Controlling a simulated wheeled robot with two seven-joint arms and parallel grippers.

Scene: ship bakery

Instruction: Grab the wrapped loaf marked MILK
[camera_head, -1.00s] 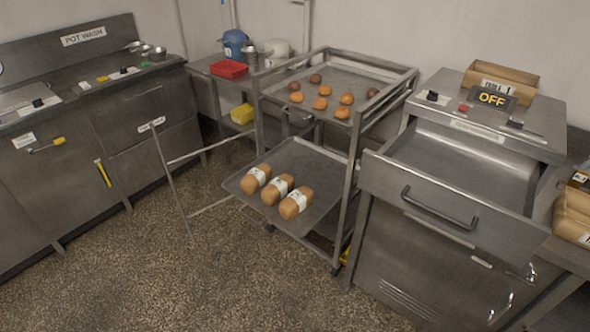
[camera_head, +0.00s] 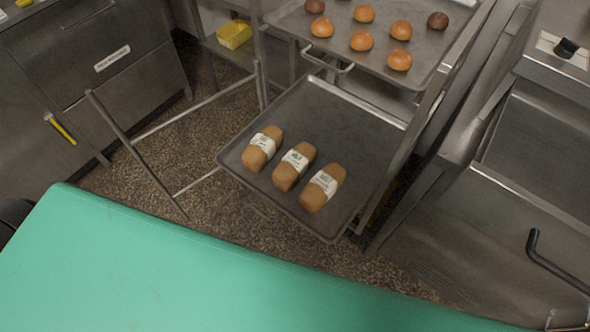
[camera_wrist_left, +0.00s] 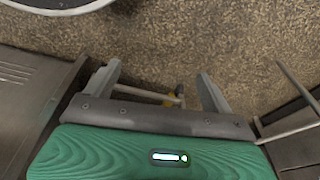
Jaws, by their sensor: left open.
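Three wrapped brown loaves with white paper bands lie side by side on the lower tray (camera_head: 345,120) in the head view. The band on the middle loaf (camera_head: 294,166) seems to read MILK, though the print is small. The left loaf (camera_head: 262,149) and the right loaf (camera_head: 322,188) have bands that I cannot read clearly. My left gripper (camera_wrist_left: 158,85) is open and empty in the left wrist view, with floor beyond its fingers. No loaf shows in that view. Neither gripper shows in the head view.
An upper tray (camera_head: 385,62) with several buns sits on the rack above and behind the loaves. A steel drawer unit (camera_head: 450,235) stands close at right. A thin metal frame (camera_head: 137,155) stands left of the tray. A yellow bin (camera_head: 235,35) is behind.

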